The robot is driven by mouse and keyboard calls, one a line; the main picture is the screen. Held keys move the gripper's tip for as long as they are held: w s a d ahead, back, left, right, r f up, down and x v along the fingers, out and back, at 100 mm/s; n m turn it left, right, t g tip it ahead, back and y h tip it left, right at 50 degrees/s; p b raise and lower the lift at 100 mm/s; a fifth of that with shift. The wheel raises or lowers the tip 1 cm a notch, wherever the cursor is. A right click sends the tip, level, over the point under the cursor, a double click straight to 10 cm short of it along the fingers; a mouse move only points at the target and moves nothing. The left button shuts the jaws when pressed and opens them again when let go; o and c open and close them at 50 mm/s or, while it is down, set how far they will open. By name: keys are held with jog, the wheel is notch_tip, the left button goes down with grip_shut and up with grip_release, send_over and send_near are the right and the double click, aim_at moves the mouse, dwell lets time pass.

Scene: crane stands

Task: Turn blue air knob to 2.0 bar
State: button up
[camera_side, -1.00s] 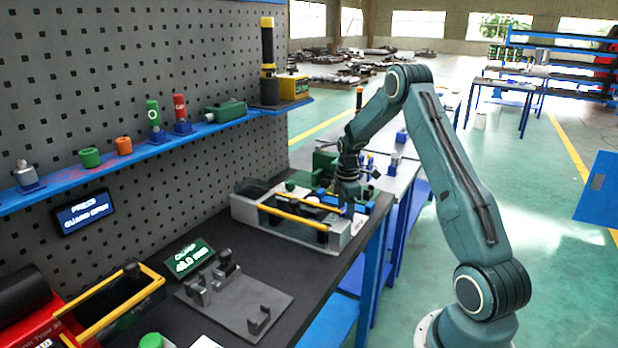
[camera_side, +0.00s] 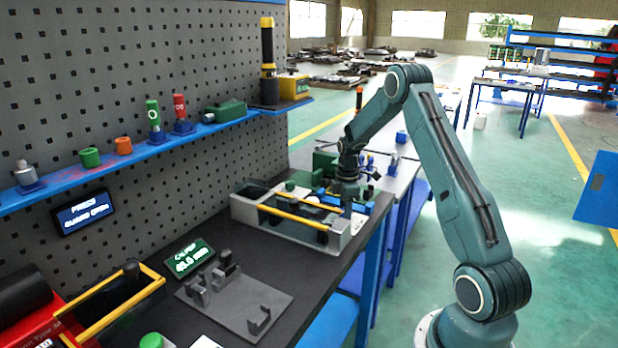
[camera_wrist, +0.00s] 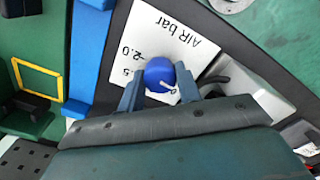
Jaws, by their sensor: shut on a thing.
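The blue air knob (camera_wrist: 160,74) sits between the two fingers of my gripper (camera_wrist: 164,92) in the wrist view. The fingers are shut on its sides. A small white pointer mark shows on the knob, towards its lower right in the picture. The white dial plate (camera_wrist: 160,35) behind it reads "AIR bar" and "2.0" upside down; another number is partly cut off by the finger. In the side view my gripper (camera_side: 347,204) is low at the grey fixture (camera_side: 340,240) with yellow bars, and the knob is hidden there.
A blue bar (camera_wrist: 88,60) and a green panel with a yellow frame (camera_wrist: 38,80) lie left of the dial.

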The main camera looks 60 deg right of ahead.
jog(key=m, duration=0.4)
jog(key=shift+m, duration=0.3)
jog(key=m, duration=1.2)
jog(key=shift+m, duration=0.3)
jog(key=m, duration=0.4)
jog(key=shift+m, duration=0.3)
jog(key=m, duration=0.4)
jog(key=shift+m, duration=0.3)
jog(key=m, duration=0.8)
jog(key=shift+m, duration=0.3)
